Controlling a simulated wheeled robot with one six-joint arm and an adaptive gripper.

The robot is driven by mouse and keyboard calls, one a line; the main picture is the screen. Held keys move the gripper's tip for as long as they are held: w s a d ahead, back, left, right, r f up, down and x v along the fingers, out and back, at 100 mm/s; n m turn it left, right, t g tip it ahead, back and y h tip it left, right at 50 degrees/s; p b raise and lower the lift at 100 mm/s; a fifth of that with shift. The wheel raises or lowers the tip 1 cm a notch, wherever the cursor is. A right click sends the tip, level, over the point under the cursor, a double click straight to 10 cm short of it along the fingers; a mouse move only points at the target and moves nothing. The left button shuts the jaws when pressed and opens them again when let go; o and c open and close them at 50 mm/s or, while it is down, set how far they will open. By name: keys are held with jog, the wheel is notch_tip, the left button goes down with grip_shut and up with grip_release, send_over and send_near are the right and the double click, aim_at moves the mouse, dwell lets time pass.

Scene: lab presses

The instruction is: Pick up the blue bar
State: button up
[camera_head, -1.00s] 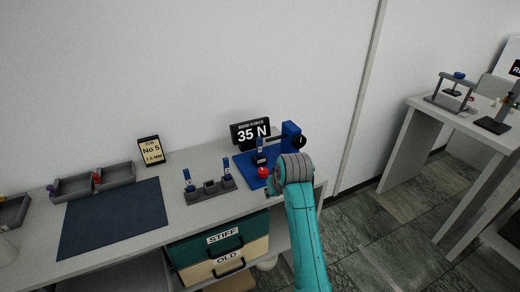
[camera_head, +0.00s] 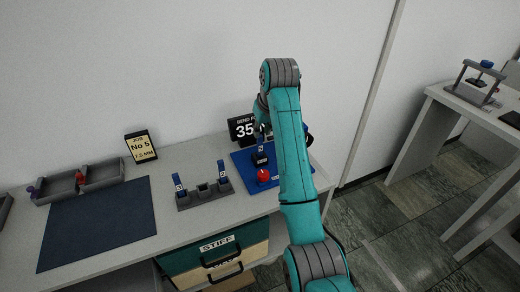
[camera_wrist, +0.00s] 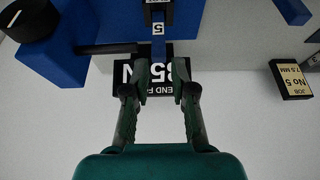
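Several blue bars show. One, labelled 5 in the wrist view (camera_wrist: 158,30), stands upright at the blue bend press (camera_head: 243,160), partly hidden by my arm in the head view. Two more, a left bar (camera_head: 179,182) and a right bar (camera_head: 223,172), stand upright in a grey rack (camera_head: 203,191). In the wrist view my gripper (camera_wrist: 161,68) is open, with the labelled bar's end in line with the gap between its fingertips. Clear space shows on both sides of that bar. The head view hides my fingers behind the arm.
A dark blue mat (camera_head: 98,222), grey trays (camera_head: 104,174) and a job sign (camera_head: 141,146) are to the left. A second table (camera_head: 430,93) stands at the right.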

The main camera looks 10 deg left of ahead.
aim_at(260, 138)
jog(key=shift+x, duration=2.85)
jog(key=shift+w, duration=0.2)
grip_shut()
